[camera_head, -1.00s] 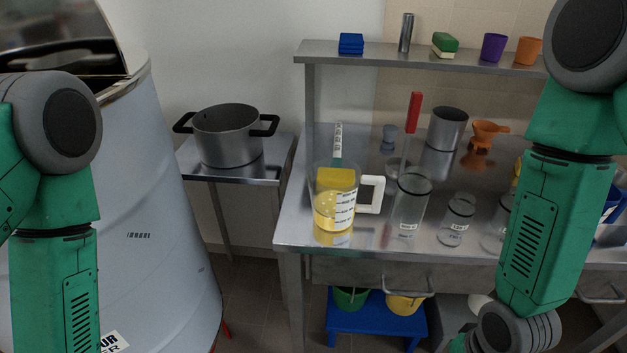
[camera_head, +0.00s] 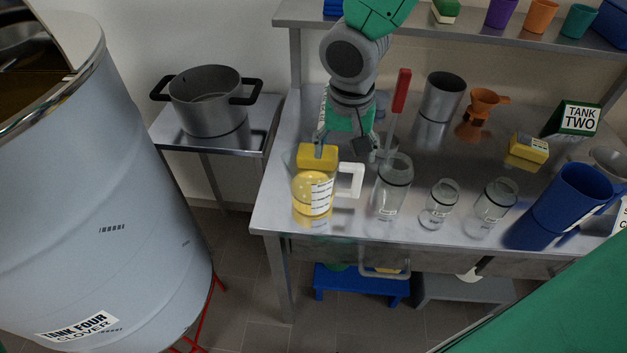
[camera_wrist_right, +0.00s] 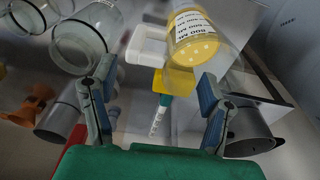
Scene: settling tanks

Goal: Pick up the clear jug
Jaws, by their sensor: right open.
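The clear jug (camera_head: 314,192) stands upright on the steel table near its front left corner. It holds yellow liquid and has a scale and a white handle on its right; it also shows in the right wrist view (camera_wrist_right: 197,42). A yellow block (camera_head: 317,155) shows at the jug's top, with a teal part and white marked strip in the wrist view; I cannot tell whether it is inside or behind. My right gripper (camera_head: 345,148) is open and empty, just behind and above the jug. The jug lies beyond its fingertips in the wrist view (camera_wrist_right: 157,95). My left gripper is out of view.
A tall glass cylinder (camera_head: 391,190) stands close to the right of the handle, with small jars (camera_head: 439,205) farther right. A blue jug (camera_head: 572,198) is at the right. A grey pot (camera_head: 210,103) sits left on a side stand. A big tank (camera_head: 95,200) fills the left.

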